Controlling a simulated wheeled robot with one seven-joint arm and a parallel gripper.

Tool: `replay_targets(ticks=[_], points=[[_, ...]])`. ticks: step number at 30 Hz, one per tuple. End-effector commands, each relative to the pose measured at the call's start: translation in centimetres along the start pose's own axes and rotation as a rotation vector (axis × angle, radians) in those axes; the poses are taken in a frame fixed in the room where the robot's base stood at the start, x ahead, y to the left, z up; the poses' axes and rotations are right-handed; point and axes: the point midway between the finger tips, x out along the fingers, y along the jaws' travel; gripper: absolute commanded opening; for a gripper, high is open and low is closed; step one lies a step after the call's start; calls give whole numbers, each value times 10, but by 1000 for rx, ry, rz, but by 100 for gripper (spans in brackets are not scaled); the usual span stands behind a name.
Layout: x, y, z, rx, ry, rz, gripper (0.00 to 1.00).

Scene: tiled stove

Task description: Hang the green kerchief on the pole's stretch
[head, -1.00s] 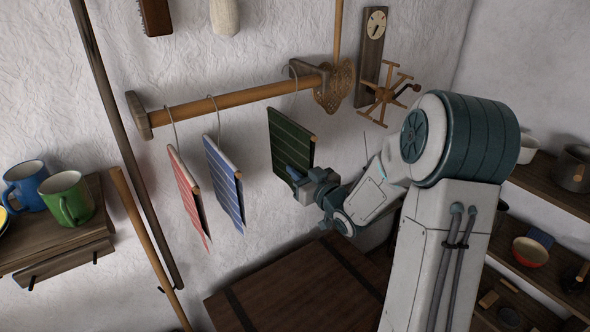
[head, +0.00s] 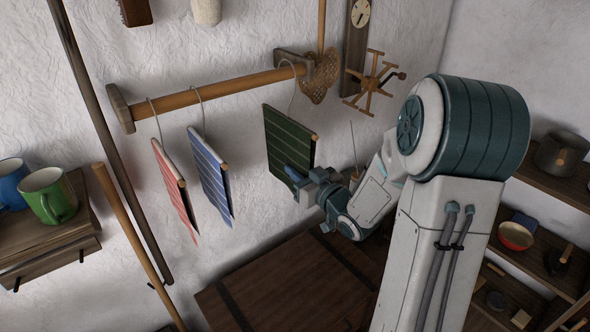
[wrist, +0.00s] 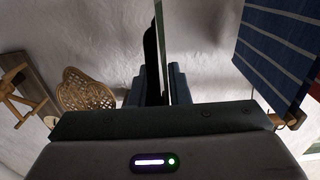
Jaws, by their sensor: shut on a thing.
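The green striped kerchief (head: 283,140) hangs from a thin wire hook below the right part of the wooden pole (head: 215,92). The hook's top overlaps the pole near its right bracket; I cannot tell whether it rests on the pole. My gripper (head: 297,180) is shut on the kerchief's lower right part. In the wrist view the kerchief (wrist: 159,45) shows edge-on, as a thin dark strip between the fingers (wrist: 158,88). The grasp itself is partly hidden by the gripper body.
A red kerchief (head: 174,188) and a blue kerchief (head: 211,175) hang further left on the pole. A woven beater (head: 320,78) and a wooden reel (head: 372,85) hang right of it. A dark chest (head: 290,285) stands below. Mugs (head: 48,195) sit on the left shelf.

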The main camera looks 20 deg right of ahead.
Motion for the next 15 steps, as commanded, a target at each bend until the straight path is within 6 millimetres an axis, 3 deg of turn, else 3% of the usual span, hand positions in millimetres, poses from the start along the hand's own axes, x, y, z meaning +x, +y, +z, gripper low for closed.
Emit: replay_targets(ticks=[8,15], points=[[-2,0,1,-1,2,1,0],[-24,1,9,0,1,3,0]])
